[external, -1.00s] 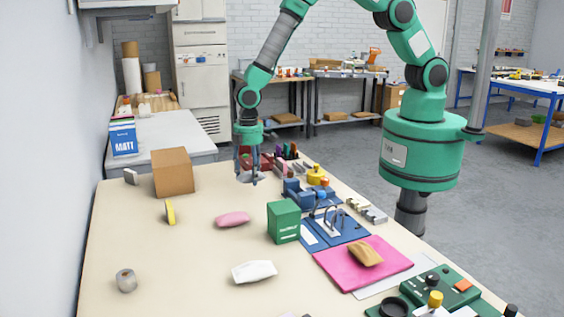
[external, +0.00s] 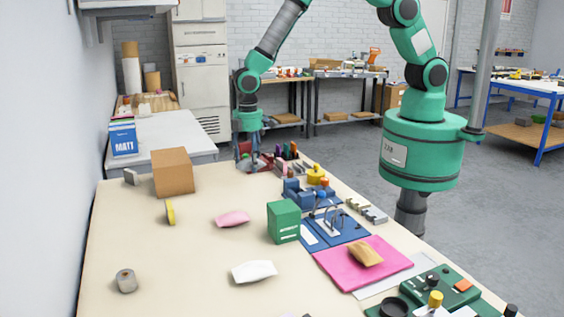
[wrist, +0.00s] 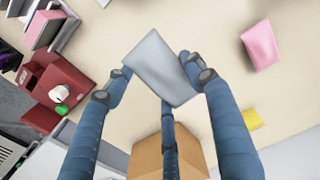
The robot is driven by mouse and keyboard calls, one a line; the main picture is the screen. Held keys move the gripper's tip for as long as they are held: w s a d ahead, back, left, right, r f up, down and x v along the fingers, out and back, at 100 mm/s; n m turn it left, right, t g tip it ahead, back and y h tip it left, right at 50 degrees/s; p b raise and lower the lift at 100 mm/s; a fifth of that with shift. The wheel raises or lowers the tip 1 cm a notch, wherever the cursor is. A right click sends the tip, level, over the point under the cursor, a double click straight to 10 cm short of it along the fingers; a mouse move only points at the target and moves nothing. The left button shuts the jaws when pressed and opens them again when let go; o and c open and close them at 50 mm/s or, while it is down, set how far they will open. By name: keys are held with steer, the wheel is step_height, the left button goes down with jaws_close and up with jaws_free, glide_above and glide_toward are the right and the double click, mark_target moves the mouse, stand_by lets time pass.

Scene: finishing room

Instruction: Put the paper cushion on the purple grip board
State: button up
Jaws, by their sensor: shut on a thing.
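My gripper (external: 250,162) is at the far end of the bench, its fingers shut on a pale grey cushion (wrist: 158,62). In the wrist view the cushion sits tilted between the fingers; in the external view it is small and partly hidden by them. It looks just clear of the bench top. A magenta-pink board (external: 335,268), the nearest match to the purple grip board, lies flat at the near right. A tan, paper-like cushion (external: 366,254) rests on it. I cannot tell from looks alone which cushion is the paper one.
A pink cushion (external: 232,219) and a white one (external: 254,271) lie on the bench. A green box (external: 283,222) and blue fixture (external: 335,229) stand between my gripper and the board. A cardboard box (external: 172,171) stands left; a red machine (wrist: 62,90) is close beside my gripper.

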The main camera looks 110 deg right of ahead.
mark_target(250, 162)
step_height(250, 162, up, 3)
steer(key=shift+r, duration=0.1)
steer(key=shift+w+a, duration=0.15)
steer(key=shift+a, duration=0.5)
steer(key=a, duration=0.9)
steer(key=w+a, duration=0.1)
steer(key=a, duration=0.8)
steer(key=w+a, duration=0.1)
steer(key=a, duration=0.8)
steer(key=shift+w+a, duration=0.25)
steer(key=shift+a, duration=0.15)
steer(key=s+a, duration=0.4)
steer(key=a, duration=0.9)
steer(key=s+a, duration=0.4)
steer(key=a, duration=0.8)
steer(key=shift+a+f, duration=0.25)
steer(key=shift+f, duration=1.05)
steer(key=shift+a+f, duration=0.25)
steer(key=shift+f, duration=1)
